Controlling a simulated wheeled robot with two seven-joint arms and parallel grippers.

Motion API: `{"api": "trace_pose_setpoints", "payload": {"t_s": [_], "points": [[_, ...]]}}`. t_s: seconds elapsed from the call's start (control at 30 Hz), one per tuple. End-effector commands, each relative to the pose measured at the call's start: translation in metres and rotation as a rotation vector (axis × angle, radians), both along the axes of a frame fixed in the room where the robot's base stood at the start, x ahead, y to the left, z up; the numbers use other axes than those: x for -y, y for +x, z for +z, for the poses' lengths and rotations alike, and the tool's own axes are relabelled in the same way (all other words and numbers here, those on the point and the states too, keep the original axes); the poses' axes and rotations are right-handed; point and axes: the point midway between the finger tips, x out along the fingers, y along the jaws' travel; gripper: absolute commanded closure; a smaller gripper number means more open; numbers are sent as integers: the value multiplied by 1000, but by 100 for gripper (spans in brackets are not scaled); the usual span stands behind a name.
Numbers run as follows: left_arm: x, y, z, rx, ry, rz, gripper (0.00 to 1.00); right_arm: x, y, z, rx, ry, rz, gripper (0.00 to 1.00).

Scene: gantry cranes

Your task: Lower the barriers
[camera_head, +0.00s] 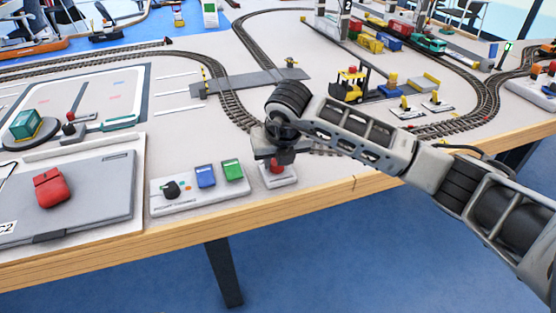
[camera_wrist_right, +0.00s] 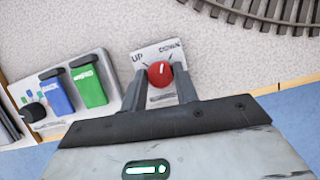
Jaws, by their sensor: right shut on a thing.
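A red knob (camera_wrist_right: 160,74) sits on a small white plate (camera_wrist_right: 148,53) marked UP and DOWN in the right wrist view. In the head view the knob (camera_head: 277,167) shows at the table's front edge. My right gripper (camera_head: 276,152) reaches down onto it, and its fingers (camera_wrist_right: 161,82) are shut on the knob from both sides. A white mark shows on the knob's top. A thin striped barrier pole (camera_head: 204,78) stands upright at the left end of the grey level crossing (camera_head: 250,81). A small yellow-and-black post (camera_head: 291,62) is at its right end. My left gripper is not in view.
Left of the knob is a control box (camera_head: 198,192) with a black knob, a blue switch and a green switch. A yellow forklift (camera_head: 350,84) stands behind my right arm.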

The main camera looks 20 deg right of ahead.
Motion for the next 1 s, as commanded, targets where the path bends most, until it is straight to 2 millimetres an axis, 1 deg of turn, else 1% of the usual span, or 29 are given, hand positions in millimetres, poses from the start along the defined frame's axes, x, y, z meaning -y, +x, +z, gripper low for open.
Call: {"api": "trace_pose_setpoints", "payload": {"t_s": [0.2, 0.43, 0.7, 1.0], "points": [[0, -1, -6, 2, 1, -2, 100, -2, 1, 0, 1, 0, -156, 93], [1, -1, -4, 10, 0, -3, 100, -2, 1, 0, 0, 2, -262, 93], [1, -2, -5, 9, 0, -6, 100, -2, 1, 1, 0, 1, -311, 93], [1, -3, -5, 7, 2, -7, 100, -2, 1, 1, 0, 2, -314, 93]]}}
